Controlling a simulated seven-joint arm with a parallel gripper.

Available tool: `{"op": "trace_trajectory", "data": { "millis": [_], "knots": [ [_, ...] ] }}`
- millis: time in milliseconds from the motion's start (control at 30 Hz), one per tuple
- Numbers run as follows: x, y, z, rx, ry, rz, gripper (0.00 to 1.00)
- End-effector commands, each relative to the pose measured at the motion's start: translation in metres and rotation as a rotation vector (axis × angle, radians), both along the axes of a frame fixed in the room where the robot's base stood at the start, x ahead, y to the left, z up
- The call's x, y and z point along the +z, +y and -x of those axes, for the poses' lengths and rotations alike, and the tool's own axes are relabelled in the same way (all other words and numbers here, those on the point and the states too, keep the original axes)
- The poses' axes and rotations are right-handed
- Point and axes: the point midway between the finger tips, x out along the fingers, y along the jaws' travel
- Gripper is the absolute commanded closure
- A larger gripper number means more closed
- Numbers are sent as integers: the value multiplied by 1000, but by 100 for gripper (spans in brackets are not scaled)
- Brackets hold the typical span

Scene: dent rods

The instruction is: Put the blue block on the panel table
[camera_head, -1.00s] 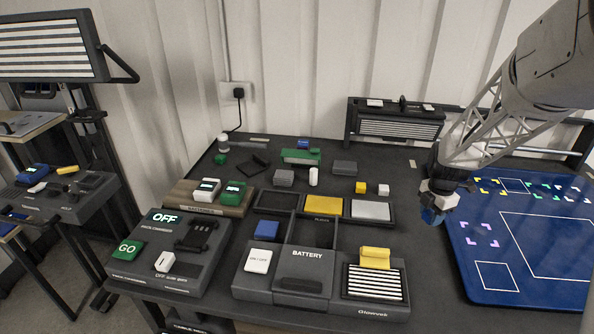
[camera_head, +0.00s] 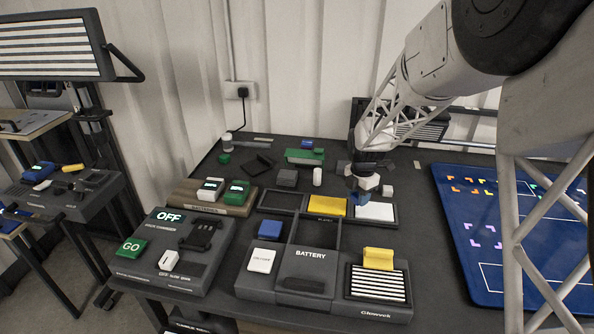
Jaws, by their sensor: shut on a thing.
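My gripper (camera_head: 362,190) points down over the dark table, just behind the white panel (camera_head: 374,211). It is shut on a small dark blue piece, which I take to be the blue block (camera_head: 357,199); the fingers partly cover it. I cannot tell whether the block touches the table or hangs just above it. Another blue block (camera_head: 270,229) sits on the left of the battery unit (camera_head: 310,254). The dark table (camera_head: 420,185) carries the panels: a black one (camera_head: 281,201), a yellow one (camera_head: 326,206) and the white one.
A white cube (camera_head: 388,190) stands close to the right of my gripper. A yellow block (camera_head: 378,258) rests on the striped pad. A blue marked board (camera_head: 465,205) lies at right.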

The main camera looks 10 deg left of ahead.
Motion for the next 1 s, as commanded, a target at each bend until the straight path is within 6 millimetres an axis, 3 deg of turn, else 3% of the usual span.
{"op": "trace_trajectory", "data": {
  "millis": [200,667,1000],
  "knots": [
    [-1,18,-2,18,1,1,85],
    [-2,20,-3,19,0,0,85],
    [-5,26,-30,19,0,0,85]
  ]
}}
